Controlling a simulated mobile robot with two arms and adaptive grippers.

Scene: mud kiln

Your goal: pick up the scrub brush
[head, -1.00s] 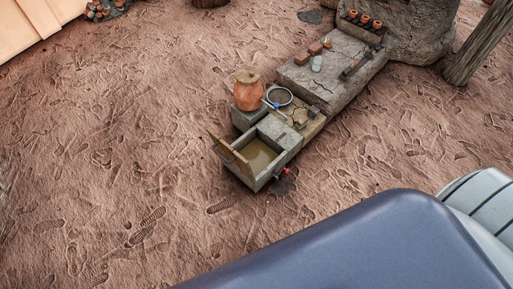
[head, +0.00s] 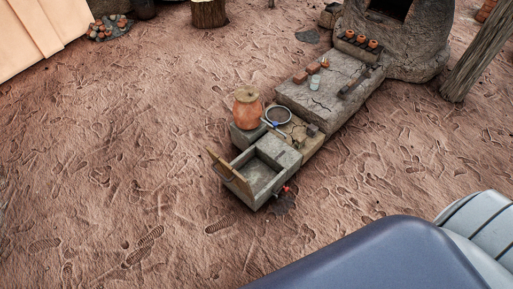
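I cannot make out a scrub brush for certain; things on the low ledge are too small to tell. A stone basin (head: 283,190) stands at the near end of the ledge, with a grey, seemingly empty inside. A wooden board (head: 230,172) slants at its left side, and a red-handled tap (head: 286,189) is on its right side. A round-rimmed sieve or pan (head: 278,115) with a blue part lies behind it, beside a lidded clay pot (head: 247,110). A small dark block (head: 312,130) sits on the ledge. Neither gripper is in view.
A long stone ledge (head: 320,98) with bricks runs to a mud kiln (head: 400,45) with small pots in front. A wooden post (head: 473,60) stands right, a stump (head: 208,13) at the back. The muddy ground (head: 110,170) on the left is clear.

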